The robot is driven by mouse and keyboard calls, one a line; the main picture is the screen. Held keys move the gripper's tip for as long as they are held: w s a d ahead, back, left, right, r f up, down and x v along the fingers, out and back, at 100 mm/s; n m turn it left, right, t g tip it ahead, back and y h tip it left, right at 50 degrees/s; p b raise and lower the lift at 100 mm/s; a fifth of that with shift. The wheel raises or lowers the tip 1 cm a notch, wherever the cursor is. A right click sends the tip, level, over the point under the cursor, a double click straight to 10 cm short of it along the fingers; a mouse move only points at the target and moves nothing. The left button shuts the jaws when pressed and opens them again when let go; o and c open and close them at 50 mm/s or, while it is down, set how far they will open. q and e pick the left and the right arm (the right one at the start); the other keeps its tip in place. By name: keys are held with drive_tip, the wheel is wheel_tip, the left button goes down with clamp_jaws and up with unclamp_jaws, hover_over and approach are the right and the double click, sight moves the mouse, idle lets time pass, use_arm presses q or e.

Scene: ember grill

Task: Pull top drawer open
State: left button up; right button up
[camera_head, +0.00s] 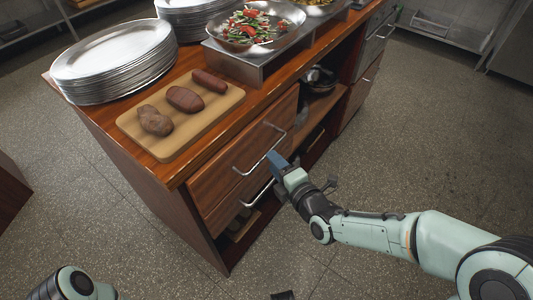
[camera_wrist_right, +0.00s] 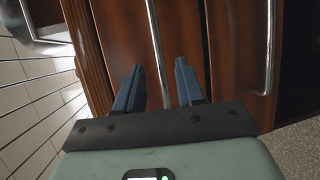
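The top drawer (camera_head: 222,178) is a brown wooden front under the counter's edge, and it looks closed. Its silver bar handle (camera_head: 258,152) runs along the front. My right gripper (camera_head: 274,158) is at this handle, its blue fingers pointing at the drawer front. In the right wrist view the fingers (camera_wrist_right: 158,88) are apart, with the top drawer's handle (camera_wrist_right: 154,35) running between them; I cannot tell whether either finger touches it.
A lower drawer's handle (camera_head: 259,192) sits just below; it also shows in the wrist view (camera_wrist_right: 270,50). On the counter are a cutting board (camera_head: 190,143) with potatoes and sausage-like food, stacked plates (camera_head: 115,60) and a salad bowl (camera_head: 255,28). The floor in front is clear.

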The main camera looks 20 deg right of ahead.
drive_tip(key=x, duration=0.5)
drive_tip(key=shift+w+b, duration=0.1)
drive_tip(key=shift+b, duration=0.3)
use_arm(q)
drive_tip(key=shift+s+a+f+g, duration=0.15)
drive_tip(key=shift+s+f+g, duration=0.25)
drive_tip(key=shift+s+f, duration=0.65)
use_arm(e)
drive_tip(key=shift+r, duration=0.1)
use_arm(q)
drive_tip(key=shift+s+r, duration=0.1)
drive_tip(key=shift+r, duration=0.05)
use_arm(e)
clamp_jaws()
